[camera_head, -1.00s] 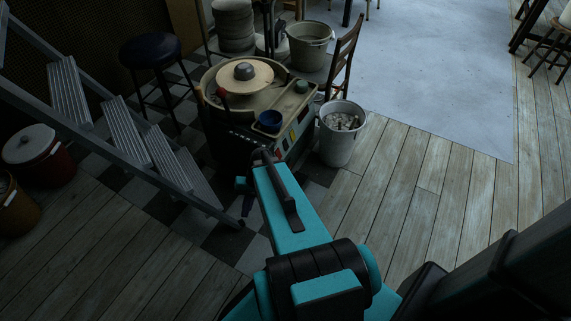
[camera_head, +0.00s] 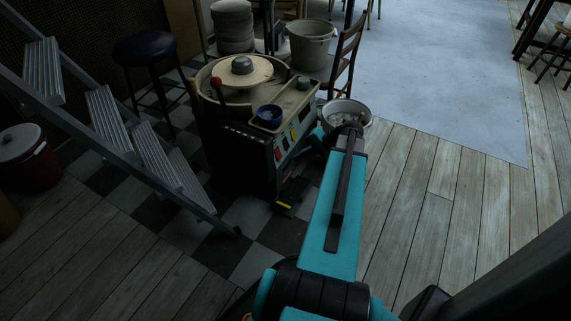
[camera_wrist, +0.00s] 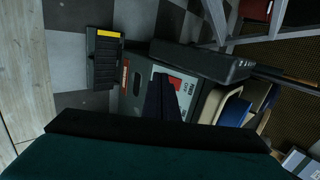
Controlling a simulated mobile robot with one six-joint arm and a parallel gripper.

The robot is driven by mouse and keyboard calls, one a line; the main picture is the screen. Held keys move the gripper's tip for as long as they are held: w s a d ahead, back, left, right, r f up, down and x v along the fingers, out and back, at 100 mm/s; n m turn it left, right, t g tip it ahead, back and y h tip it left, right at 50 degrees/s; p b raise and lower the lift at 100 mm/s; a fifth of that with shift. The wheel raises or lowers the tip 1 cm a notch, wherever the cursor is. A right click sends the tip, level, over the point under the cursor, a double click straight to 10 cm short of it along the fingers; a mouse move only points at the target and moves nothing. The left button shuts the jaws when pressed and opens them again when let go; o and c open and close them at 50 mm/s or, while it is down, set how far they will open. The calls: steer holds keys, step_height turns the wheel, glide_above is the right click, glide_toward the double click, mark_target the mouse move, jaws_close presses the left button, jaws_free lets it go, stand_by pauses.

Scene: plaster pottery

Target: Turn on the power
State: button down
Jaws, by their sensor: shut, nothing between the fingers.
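The pottery wheel (camera_head: 243,160) stands on the checkered floor, with a slanted control panel (camera_head: 285,143) on its right side. The panel carries small red and yellow patches. In the wrist view, a red patch with white lettering (camera_wrist: 179,87), which looks like the power switch, sits on the grey panel close to my gripper. My gripper (camera_wrist: 160,80) is shut and empty, its dark fingers pointing at the panel and covering part of it just left of the red patch. I cannot tell whether they touch it. In the head view the gripper is mostly hidden beside the wheel.
A black pedal (camera_head: 293,191) with a yellow mark lies on the floor before the wheel. A metal bucket (camera_head: 360,106) stands right behind my arm. A grey step ladder (camera_head: 150,154) and a stool (camera_head: 146,48) are at left.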

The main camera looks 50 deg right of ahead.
steer(key=shift+m+t+h, duration=0.4)
steer(key=shift+t, duration=0.1)
steer(key=d, duration=0.1)
steer(key=s+d, duration=0.1)
steer(key=s+d+r+b, duration=0.1)
steer(key=d, duration=0.1)
steer(key=shift+r, duration=0.1)
steer(key=shift+w, duration=0.1)
steer(key=b, duration=0.5)
glide_toward(280, 158)
step_height(280, 158, down, 4)
steer(key=w, duration=0.3)
steer(key=shift+w+a+b, duration=0.4)
steer(key=shift+w+b, duration=0.05)
steer(key=shift+w, duration=0.1)
